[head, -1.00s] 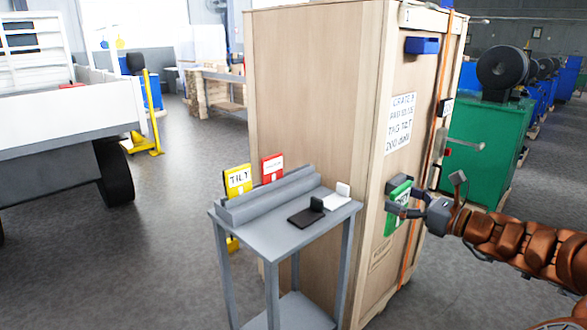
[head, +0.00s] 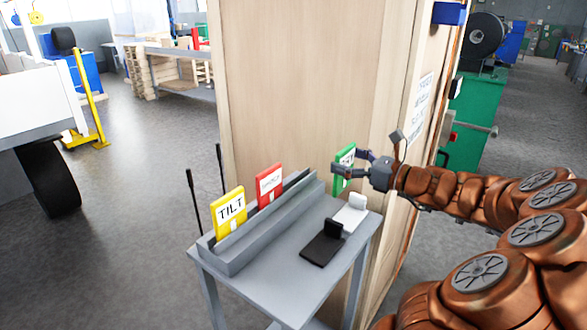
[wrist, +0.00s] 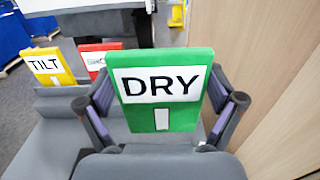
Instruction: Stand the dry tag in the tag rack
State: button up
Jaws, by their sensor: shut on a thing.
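The green dry tag (wrist: 161,88) is upright between the fingers of my gripper (wrist: 163,115), its DRY face toward the wrist camera. In the head view the dry tag (head: 344,166) and my gripper (head: 352,165) are beside the crate, above the far right part of the grey stand. My gripper is shut on the tag. The grey tag rack (head: 262,232) is a long slotted bar along the stand's left side. A yellow TILT tag (head: 229,212) and a red tag (head: 269,186) stand in it. The rack's far end, nearer the crate, shows no tag.
A black stamp-like block on a dark pad (head: 323,247) and a white one (head: 351,212) lie on the grey stand (head: 290,290), right of the rack. The tall wooden crate (head: 300,80) rises close behind the stand. Open floor (head: 130,220) lies to the left.

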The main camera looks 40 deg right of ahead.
jog(key=d+f+p+x, duration=0.1)
jog(key=p+x, duration=0.2)
jog(key=x, duration=1.1)
jog(key=shift+w+d, duration=0.15)
jog(key=shift+w, duration=0.45)
notch_tip(320, 180, down, 3)
jog(key=shift+s+f+p, duration=0.1)
jog(key=shift+f+p, duration=0.1)
jog(key=shift+p, duration=0.4)
jog(key=c, duration=0.3)
jog(key=shift+f, duration=0.55)
jog(key=c, duration=0.3)
jog(key=o, duration=1.4)
jog(key=shift+s+d+r, duration=0.1)
jog(key=shift+r, duration=0.1)
jog(key=b+v, duration=0.2)
jog(key=v, duration=0.9)
jog(key=shift+s+b, duration=0.3)
jog(key=shift+d+r, duration=0.1)
